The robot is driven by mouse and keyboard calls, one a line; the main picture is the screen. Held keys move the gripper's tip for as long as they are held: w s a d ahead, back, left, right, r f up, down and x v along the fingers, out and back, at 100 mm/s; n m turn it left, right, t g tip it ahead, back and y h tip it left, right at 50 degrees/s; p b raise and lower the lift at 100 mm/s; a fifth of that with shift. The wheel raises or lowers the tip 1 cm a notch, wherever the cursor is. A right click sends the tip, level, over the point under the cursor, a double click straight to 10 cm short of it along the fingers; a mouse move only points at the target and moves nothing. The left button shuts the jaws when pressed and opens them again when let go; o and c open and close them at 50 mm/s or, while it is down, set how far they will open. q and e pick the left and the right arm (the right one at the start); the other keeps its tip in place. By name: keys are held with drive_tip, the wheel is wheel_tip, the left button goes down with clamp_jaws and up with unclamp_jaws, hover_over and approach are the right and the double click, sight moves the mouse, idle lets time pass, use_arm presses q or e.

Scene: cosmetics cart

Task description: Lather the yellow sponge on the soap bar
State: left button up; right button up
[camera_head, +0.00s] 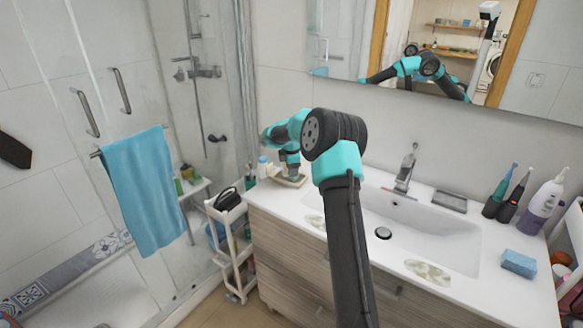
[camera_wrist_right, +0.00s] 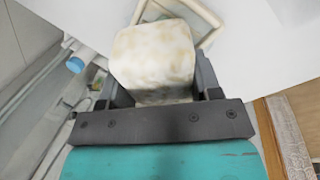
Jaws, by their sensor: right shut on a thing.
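My right gripper (camera_head: 290,168) is over the back left corner of the washbasin counter. It is shut on a pale yellow, white-patched block, taken to be the yellow sponge (camera_wrist_right: 155,55), which sits between its dark fingers in the right wrist view. The gripper is just above a small beige soap dish (camera_head: 290,181). The dish's frame (camera_wrist_right: 205,14) shows beyond the block in the wrist view. The soap bar is not clearly seen; the block and gripper cover most of the dish. Whether the block touches soap cannot be told. My left gripper is not in view.
A white bottle with a blue cap (camera_head: 262,168) stands close left of the dish. A blue sponge (camera_head: 519,263) lies at the counter's right. The sink (camera_head: 425,235) with its tap (camera_head: 406,170) fills the middle. A white cart (camera_head: 236,250) stands left of the cabinet.

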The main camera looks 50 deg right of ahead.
drive_tip(key=shift+w+a, duration=0.2)
drive_tip(key=shift+w, duration=1.15)
drive_tip(key=shift+s, duration=0.15)
drive_tip(key=shift+s+d, duration=0.2)
drive_tip(key=shift+s, duration=1.05)
drive_tip(key=shift+w, duration=0.1)
drive_tip(key=shift+w+a, duration=0.2)
drive_tip(key=shift+w, duration=1.1)
drive_tip(key=shift+s, duration=0.15)
drive_tip(key=shift+s+d, duration=0.2)
drive_tip(key=shift+s, duration=1.05)
drive_tip(key=shift+w, duration=0.1)
